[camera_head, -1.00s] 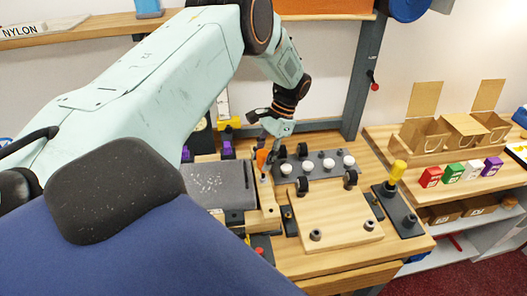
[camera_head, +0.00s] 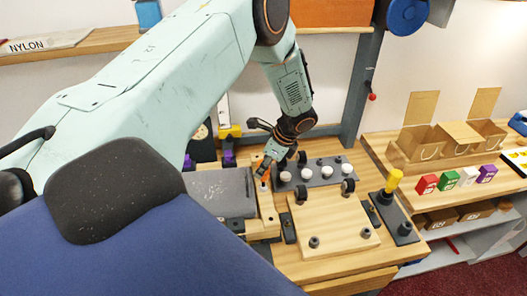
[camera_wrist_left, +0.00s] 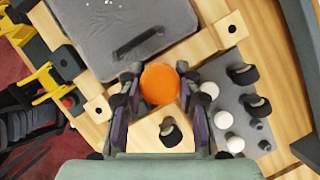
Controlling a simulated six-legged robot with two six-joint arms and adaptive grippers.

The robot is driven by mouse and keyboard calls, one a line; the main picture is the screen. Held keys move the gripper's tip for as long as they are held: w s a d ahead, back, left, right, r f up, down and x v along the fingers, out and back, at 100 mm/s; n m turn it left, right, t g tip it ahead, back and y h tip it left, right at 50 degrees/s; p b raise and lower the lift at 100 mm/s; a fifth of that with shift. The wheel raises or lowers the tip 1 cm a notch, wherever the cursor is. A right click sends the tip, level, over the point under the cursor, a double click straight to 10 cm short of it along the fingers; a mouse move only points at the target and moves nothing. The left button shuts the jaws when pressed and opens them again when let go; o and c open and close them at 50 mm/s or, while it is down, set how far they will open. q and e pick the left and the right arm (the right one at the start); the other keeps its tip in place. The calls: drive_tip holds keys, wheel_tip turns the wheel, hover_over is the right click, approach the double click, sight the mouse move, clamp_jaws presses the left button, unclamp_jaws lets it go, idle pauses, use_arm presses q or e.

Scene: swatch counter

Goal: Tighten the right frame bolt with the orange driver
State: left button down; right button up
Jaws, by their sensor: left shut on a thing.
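My left gripper (camera_head: 268,160) is shut on the orange driver (camera_head: 263,174). The driver points down over the right-hand wooden rail (camera_head: 266,210) of the frame around a grey slab (camera_head: 222,192). In the left wrist view the driver's round orange end (camera_wrist_left: 160,84) sits between the fingers, beside the grey slab (camera_wrist_left: 120,35). The driver's tip and the right frame bolt are hidden there, so I cannot tell whether they touch. My right gripper is not in view.
A dark rack with white knobs (camera_head: 326,180) stands close right of the driver. A yellow-handled driver (camera_head: 394,181) stands in a dark holder (camera_head: 405,233). A wooden board with posts (camera_head: 335,240) lies in front. Paper bags and coloured boxes fill the right-hand shelf (camera_head: 440,162).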

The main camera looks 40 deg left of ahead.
use_arm(q)
drive_tip(key=m, duration=0.1)
drive_tip(key=m+t, duration=0.1)
drive_tip(key=shift+s+d+m, duration=0.1)
drive_tip(key=shift+s+m, duration=0.1)
drive_tip(key=shift+m, duration=0.1)
drive_tip(key=shift+f+m+t, duration=0.1)
drive_tip(key=shift+m+t, duration=0.3)
drive_tip(key=shift+m, duration=0.4)
drive_tip(key=c, duration=1.2)
unclamp_jaws()
drive_tip(key=shift+o, duration=0.2)
drive_tip(key=shift+w, duration=0.1)
